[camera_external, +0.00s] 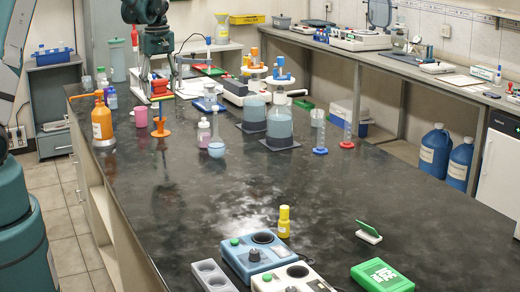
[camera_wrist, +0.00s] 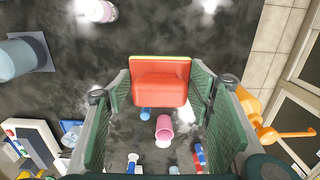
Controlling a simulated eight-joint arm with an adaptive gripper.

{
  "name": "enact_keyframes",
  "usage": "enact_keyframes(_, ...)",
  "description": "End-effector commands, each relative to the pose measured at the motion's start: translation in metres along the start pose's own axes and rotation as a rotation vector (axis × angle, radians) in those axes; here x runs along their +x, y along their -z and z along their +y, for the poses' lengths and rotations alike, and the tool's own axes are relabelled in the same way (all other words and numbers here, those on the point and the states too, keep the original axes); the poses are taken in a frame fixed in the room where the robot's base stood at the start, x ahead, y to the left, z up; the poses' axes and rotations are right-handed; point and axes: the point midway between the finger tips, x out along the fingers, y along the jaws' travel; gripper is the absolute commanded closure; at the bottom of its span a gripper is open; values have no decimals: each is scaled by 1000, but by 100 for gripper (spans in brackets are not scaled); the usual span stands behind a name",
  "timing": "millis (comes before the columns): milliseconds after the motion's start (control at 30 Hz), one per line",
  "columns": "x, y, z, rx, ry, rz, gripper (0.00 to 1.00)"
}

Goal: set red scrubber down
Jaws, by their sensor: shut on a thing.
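The red scrubber (camera_wrist: 160,88), a block with a thin yellow layer along one edge, is between the fingers of my gripper (camera_wrist: 160,85) in the wrist view. Both green pads press against its sides. In the external view my gripper (camera_external: 160,88) is over the far left part of the dark bench (camera_external: 225,205). The scrubber looks small and partly covered by the fingers there. I cannot tell exactly how high it is above the bench top.
A pink cup (camera_external: 140,117), an orange bottle (camera_external: 102,122) and an orange stand (camera_external: 160,130) are near my gripper. A pinkish-white bottle (camera_external: 204,132) and large beakers (camera_external: 279,126) stand to the right. The middle of the bench is clear.

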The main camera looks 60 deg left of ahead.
Motion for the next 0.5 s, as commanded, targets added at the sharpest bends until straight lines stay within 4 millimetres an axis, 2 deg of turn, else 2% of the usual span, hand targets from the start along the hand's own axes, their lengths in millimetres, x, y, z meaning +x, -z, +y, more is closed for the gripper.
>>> enact_keyframes(33,-12,0,0,0,0,0,60)
enact_keyframes(200,-41,0,0,0,0,0,60)
enact_keyframes(500,-37,-46,38,118,0,0,60)
